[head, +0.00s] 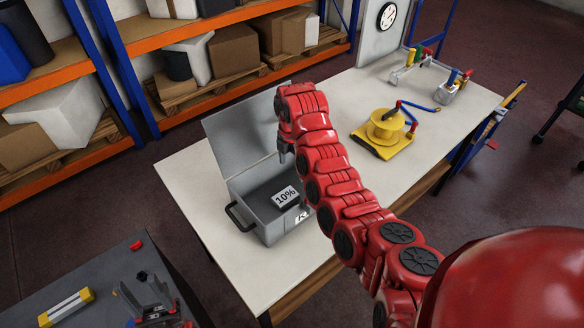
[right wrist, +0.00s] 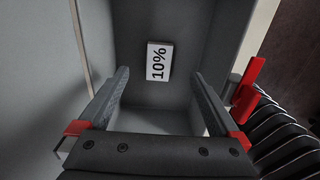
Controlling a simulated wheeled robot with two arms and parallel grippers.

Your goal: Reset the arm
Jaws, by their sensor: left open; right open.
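My right arm (head: 330,165) reaches over the light table from the right. Its gripper (head: 286,154) hangs above the open grey case, empty. In the right wrist view the two dark fingers of the right gripper (right wrist: 161,78) are spread apart, pointing down into the case. A white block or card marked "10%" (head: 285,196) lies inside the case; it also shows in the right wrist view (right wrist: 159,62), beyond the fingertips and apart from them.
The grey case (head: 268,228) stands with its lid (head: 245,130) raised. A yellow spool (head: 385,128) and tool holders (head: 445,92) stand farther back on the light table (head: 192,178). A yellow level (head: 66,306) lies on the dark surface (head: 95,275). Shelves (head: 130,45) stand behind.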

